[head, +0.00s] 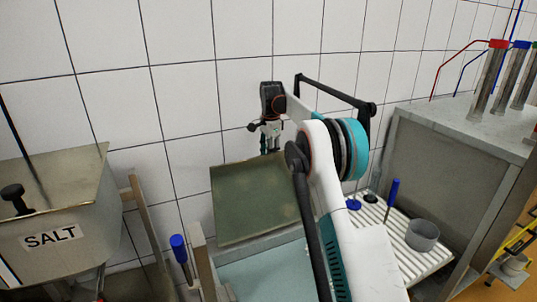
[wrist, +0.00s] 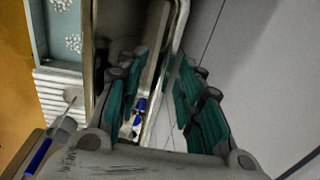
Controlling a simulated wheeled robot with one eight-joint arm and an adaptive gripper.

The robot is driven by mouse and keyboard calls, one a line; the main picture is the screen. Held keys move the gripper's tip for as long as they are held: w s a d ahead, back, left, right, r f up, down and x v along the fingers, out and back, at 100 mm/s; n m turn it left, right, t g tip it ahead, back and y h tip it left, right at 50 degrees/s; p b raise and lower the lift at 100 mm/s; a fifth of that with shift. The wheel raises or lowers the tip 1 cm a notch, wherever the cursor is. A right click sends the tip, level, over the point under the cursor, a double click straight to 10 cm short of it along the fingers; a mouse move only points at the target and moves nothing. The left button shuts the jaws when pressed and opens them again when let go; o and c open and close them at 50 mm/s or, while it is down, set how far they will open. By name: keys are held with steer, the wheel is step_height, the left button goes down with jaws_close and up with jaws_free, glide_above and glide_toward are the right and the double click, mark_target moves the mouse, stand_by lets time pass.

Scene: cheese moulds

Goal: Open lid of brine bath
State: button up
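The brine bath's lid (head: 248,203) is a dull green panel, raised and tilted back towards the tiled wall. Below it, part of the pale blue bath (head: 262,278) shows open; my arm covers its right side. In the wrist view, the bath (wrist: 55,42) shows at the upper left, with white clusters in it. My gripper (head: 270,137) is at the lid's upper edge, close to the wall. In the wrist view, my gripper (wrist: 160,78) has its teal fingers apart, with a metal edge running between them. I cannot tell whether a finger touches it.
A salt bin (head: 62,222) stands at the left. A blue-handled tool (head: 180,252) stands left of the bath. At the right are a white ribbed drainer with a grey cup (head: 422,235) and a grey cabinet (head: 470,130) bearing metal cylinders. The tiled wall is close behind my gripper.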

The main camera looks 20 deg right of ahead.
steer(key=shift+w+d+f, duration=0.1)
steer(key=shift+w+f, duration=0.1)
steer(key=shift+w, duration=0.1)
steer(key=shift+w+r, duration=0.1)
step_height(320, 180, up, 12)
steer(key=s, duration=0.1)
steer(key=shift+s, duration=0.25)
stand_by(0.3)
